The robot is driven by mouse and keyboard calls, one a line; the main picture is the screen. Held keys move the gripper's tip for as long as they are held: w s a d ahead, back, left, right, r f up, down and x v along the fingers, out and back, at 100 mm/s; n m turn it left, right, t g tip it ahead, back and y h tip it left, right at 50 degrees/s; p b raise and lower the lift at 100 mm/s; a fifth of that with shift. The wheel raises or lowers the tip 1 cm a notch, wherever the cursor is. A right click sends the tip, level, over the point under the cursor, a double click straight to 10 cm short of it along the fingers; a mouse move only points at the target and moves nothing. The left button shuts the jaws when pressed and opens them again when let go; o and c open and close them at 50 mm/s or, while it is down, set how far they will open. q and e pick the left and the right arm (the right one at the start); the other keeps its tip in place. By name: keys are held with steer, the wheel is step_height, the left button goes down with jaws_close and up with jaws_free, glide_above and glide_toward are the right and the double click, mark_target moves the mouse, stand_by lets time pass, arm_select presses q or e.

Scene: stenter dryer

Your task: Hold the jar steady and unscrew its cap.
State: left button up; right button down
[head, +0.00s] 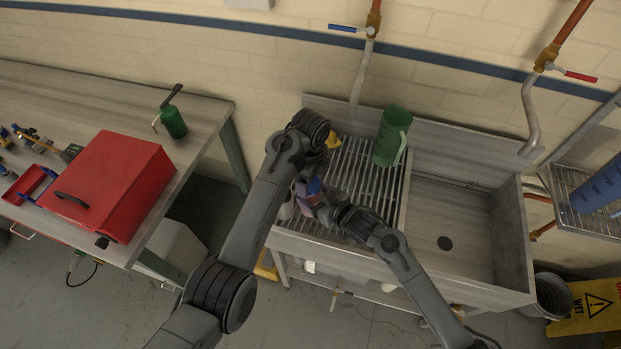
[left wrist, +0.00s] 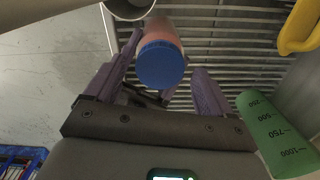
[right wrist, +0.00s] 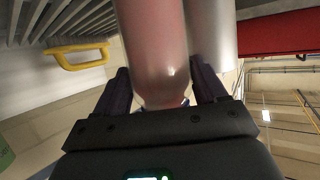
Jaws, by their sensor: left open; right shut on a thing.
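The jar is pinkish with a blue cap (left wrist: 160,64), and it is off the bench in my right gripper (right wrist: 163,78). In the right wrist view the jar's translucent body (right wrist: 150,42) lies between the two fingers. In the left wrist view the cap faces my left gripper (left wrist: 166,66), whose fingers are spread on either side of it with a gap. In the head view the jar is small and partly hidden by my arms, with the cap (head: 314,186) just showing over the left part of the drain rack.
A slatted drain rack (head: 352,178) lies below, beside an empty sink (head: 440,215). A green measuring jug (head: 392,136) stands at the rack's back. A yellow object (left wrist: 299,28) and a grey cylinder (right wrist: 212,38) are near the jar. A red box (head: 110,180) sits on the left table.

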arm_select(q)
steer(key=shift+r, duration=1.8)
steer(key=shift+c, duration=0.3)
steer(key=m, duration=0.1)
steer(key=s+m, duration=0.1)
steer(key=m, duration=0.1)
steer(key=shift+a+f, duration=0.15)
steer(key=shift+f, duration=0.25)
steer(key=shift+s+a+r+m, duration=0.1)
steer(key=shift+r+m, duration=0.05)
steer(key=shift+m, duration=0.55)
steer(key=shift+r+m, duration=0.3)
steer(key=shift+m, duration=0.3)
steer(key=shift+w+d+r+m, duration=0.1)
steer(key=shift+w+r+m, duration=0.15)
steer(key=shift+r, duration=0.3)
steer(key=shift+w+d+r+m, duration=0.1)
steer(key=shift+r+m, duration=0.25)
steer(key=shift+r, duration=0.15)
steer(key=shift+w+r, duration=0.15)
steer(key=shift+r, duration=0.1)
steer(key=shift+w+f, duration=0.1)
steer(key=shift+f, duration=3.5)
steer(key=shift+c, duration=0.2)
